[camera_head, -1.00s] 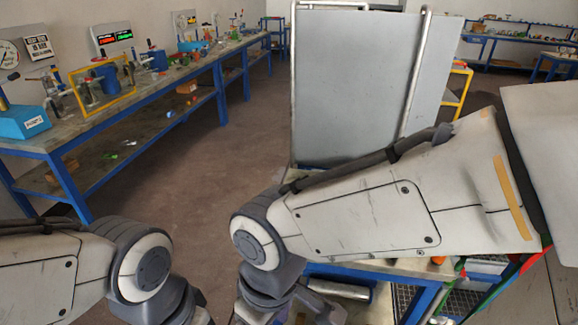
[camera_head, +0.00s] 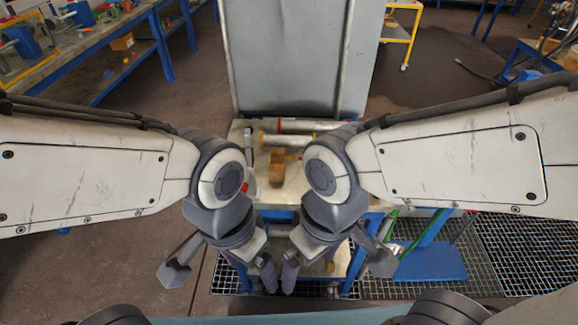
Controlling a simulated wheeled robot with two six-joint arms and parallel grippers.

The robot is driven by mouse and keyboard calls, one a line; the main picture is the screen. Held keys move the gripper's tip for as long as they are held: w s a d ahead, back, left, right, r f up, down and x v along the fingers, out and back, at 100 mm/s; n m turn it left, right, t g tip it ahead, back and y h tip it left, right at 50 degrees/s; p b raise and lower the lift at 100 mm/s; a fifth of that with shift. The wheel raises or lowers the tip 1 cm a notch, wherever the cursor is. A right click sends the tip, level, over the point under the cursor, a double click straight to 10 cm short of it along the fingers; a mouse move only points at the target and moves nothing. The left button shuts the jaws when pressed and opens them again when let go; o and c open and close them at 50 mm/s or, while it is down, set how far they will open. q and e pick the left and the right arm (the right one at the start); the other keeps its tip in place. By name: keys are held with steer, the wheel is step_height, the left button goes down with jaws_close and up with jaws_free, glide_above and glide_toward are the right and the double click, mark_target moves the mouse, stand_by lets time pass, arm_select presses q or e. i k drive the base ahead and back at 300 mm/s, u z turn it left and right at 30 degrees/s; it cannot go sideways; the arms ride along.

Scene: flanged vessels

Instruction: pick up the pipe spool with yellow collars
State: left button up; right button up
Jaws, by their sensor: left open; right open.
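The pipe spool with yellow collars (camera_head: 288,140) lies crosswise on a worktable (camera_head: 262,192), beyond my arms. It is a pale pipe with a yellow collar at its left end; its right end is partly hidden by my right arm. My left gripper (camera_head: 222,272) hangs low in front of the table, fingers wide apart, open and empty. My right gripper (camera_head: 335,268) hangs beside it at the same height, also open and empty. Both are on the near side of the spool and well apart from it.
A similar pipe with red collars (camera_head: 305,126) lies just behind the spool. A wooden block (camera_head: 276,168) stands in front of it. A tall grey panel (camera_head: 292,60) rises behind the table. Floor grating (camera_head: 520,250) lies at right; a long bench (camera_head: 110,50) stands at left.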

mark_target(265, 140)
steer(key=u, duration=0.1)
steer(key=i, duration=1.2)
steer(key=z, duration=0.25)
